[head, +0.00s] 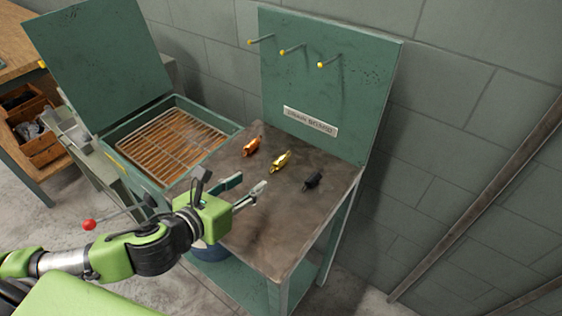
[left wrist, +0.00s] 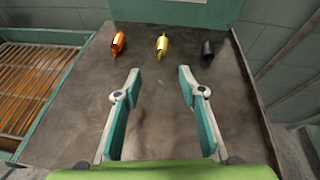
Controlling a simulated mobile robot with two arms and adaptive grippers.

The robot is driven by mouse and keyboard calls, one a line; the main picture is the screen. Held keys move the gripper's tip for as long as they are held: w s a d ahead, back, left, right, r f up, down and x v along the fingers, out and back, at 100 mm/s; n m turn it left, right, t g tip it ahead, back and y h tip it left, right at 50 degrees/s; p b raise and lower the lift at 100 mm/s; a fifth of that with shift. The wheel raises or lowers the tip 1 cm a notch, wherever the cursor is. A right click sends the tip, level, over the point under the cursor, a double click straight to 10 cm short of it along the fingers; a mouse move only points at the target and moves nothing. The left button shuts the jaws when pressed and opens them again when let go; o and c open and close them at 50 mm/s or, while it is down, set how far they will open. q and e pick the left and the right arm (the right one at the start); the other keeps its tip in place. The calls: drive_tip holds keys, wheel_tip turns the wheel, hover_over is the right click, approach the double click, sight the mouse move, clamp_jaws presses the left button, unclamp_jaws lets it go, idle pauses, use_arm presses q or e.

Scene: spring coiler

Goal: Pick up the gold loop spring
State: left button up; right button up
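The gold loop spring (head: 280,162) lies on the brown tabletop between an orange spring and a black one. In the left wrist view the gold spring (left wrist: 162,45) is straight ahead, beyond the gap between my fingertips. My left gripper (head: 248,187) is open and empty above the table, short of the gold spring and apart from it. Its two teal-padded fingers (left wrist: 158,82) are spread wide in the left wrist view. My right gripper is not seen.
The orange spring (head: 252,146) lies left of the gold one, and the black spring (head: 312,181) lies right. A green drain board (head: 325,90) with three pegs stands at the table's back. A green open-lidded box with a wire rack (head: 165,140) adjoins the table's left side.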

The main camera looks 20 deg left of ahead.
sight(272, 167)
use_arm(q)
drive_tip(key=x, duration=0.4)
drive_tip(key=shift+w+f+b, duration=0.15)
drive_tip(key=shift+w+b, duration=0.05)
drive_tip(key=shift+b, duration=0.15)
drive_tip(key=shift+w+d+f, duration=0.15)
drive_tip(key=shift+w, duration=0.2)
drive_tip(key=shift+w+d+f, duration=0.1)
drive_tip(key=shift+w, duration=0.2)
drive_tip(key=b+x, duration=0.2)
drive_tip(key=x, duration=0.2)
drive_tip(key=shift+w+d+b, duration=0.1)
drive_tip(key=shift+d+b, duration=0.05)
drive_tip(key=shift+b, duration=0.25)
drive_tip(key=shift+w+d+f, duration=0.1)
drive_tip(key=shift+w, duration=0.35)
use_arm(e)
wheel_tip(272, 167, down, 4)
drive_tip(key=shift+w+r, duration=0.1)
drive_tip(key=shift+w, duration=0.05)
use_arm(q)
clamp_jaws()
